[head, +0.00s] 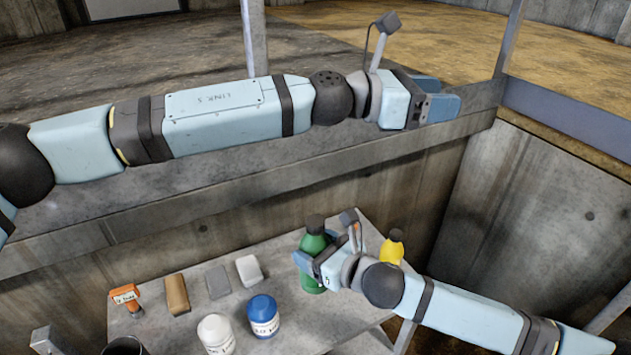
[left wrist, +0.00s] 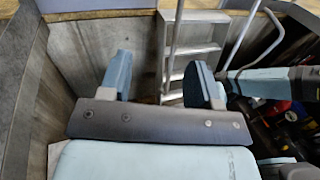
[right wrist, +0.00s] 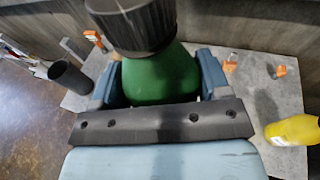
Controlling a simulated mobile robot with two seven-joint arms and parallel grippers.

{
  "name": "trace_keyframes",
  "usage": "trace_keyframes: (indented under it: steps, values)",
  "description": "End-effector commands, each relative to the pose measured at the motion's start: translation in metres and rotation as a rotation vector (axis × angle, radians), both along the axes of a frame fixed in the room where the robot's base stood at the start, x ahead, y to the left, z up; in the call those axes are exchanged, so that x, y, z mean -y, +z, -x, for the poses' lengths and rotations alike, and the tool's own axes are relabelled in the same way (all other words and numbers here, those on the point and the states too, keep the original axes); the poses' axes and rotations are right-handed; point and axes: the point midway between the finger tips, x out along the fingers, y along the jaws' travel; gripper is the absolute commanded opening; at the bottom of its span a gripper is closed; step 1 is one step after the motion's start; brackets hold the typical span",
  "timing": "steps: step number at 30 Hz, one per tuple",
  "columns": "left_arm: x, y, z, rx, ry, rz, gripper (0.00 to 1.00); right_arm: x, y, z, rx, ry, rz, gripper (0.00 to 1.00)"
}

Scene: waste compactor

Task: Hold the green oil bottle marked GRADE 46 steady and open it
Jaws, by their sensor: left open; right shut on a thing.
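The green oil bottle (head: 313,245) stands upright on the grey table, its black cap (head: 315,223) on top. In the right wrist view the green bottle (right wrist: 160,80) sits between the two fingers, with the black ribbed cap (right wrist: 137,25) above them. My right gripper (head: 307,264) is shut on the bottle's body. Its label is hidden, so I cannot read the grade. My left gripper (head: 440,108) is open and empty, far above and to the right of the bottle. In the left wrist view its fingers (left wrist: 168,80) are apart with nothing between them.
On the table (head: 190,327) are an orange-handled tool (head: 126,297), a brown block (head: 178,294), two grey blocks, a white jar (head: 216,335) and a blue jar (head: 263,316). A yellow bottle (head: 392,247) stands just right of the green one. Concrete walls and a railing lie behind.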

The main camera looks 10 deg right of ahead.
Motion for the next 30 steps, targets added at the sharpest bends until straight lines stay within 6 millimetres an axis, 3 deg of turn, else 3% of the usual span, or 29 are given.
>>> trace_keyframes:
  steps: [3,7,12,15,21,26,30]
  values:
    - [-0.008,-0.029,0.027,0.308,-0.212,-0.167,0.57,0.0,0.001,0.0,0.002,0.0,-0.001,0.04]
    - [-0.032,-0.069,0.042,0.616,-0.452,-0.376,0.57,0.0,0.001,0.0,0.002,0.0,-0.001,0.04]
    - [-0.083,-0.117,0.035,0.94,-0.772,-0.687,0.57,0.0,0.001,0.0,0.002,0.0,-0.001,0.04]
    - [-0.115,-0.134,0.023,1.064,-0.937,-0.862,0.57,0.0,0.001,0.0,0.002,0.0,-0.001,0.04]
    - [-0.162,-0.145,-0.001,1.175,-1.157,-1.11,0.57,0.0,0.001,0.0,0.002,0.0,-0.001,0.04]
    - [-0.176,-0.149,-0.008,1.192,-1.22,-1.182,0.57,0.0,0.001,0.0,0.002,0.0,-0.001,0.04]
    - [-0.177,-0.165,-0.008,1.193,-1.225,-1.187,0.57,0.0,0.001,0.0,0.002,0.0,-0.001,0.04]
